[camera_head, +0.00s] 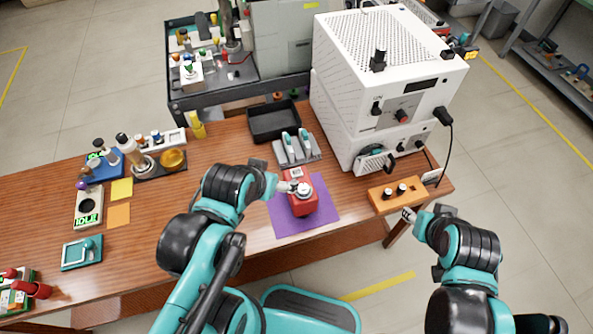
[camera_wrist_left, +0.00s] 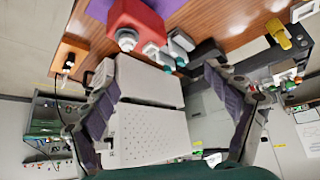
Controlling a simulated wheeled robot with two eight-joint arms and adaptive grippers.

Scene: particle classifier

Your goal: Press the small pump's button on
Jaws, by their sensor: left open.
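The small red pump (camera_head: 302,203) stands on a purple mat (camera_head: 324,222) near the front of the wooden table. A round pale part, which may be its button, shows on it. In the left wrist view the pump (camera_wrist_left: 136,18) is at the top, with a round whitish knob (camera_wrist_left: 126,40) facing the camera. My left gripper (camera_head: 284,187) is at the pump's left side in the head view. Its fingers (camera_wrist_left: 160,75) are spread and nothing is between them. Contact cannot be told. My right gripper (camera_head: 408,214) is beside the orange box; its jaws are too small to read.
A tall white perforated instrument (camera_head: 395,60) stands behind to the right. An orange box with dark knobs (camera_head: 412,189) sits at the right table edge. A grey holder with teal-handled tools (camera_head: 310,158) and a black tray (camera_head: 270,132) stand behind the pump. The table to the left of my arm is partly clear.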

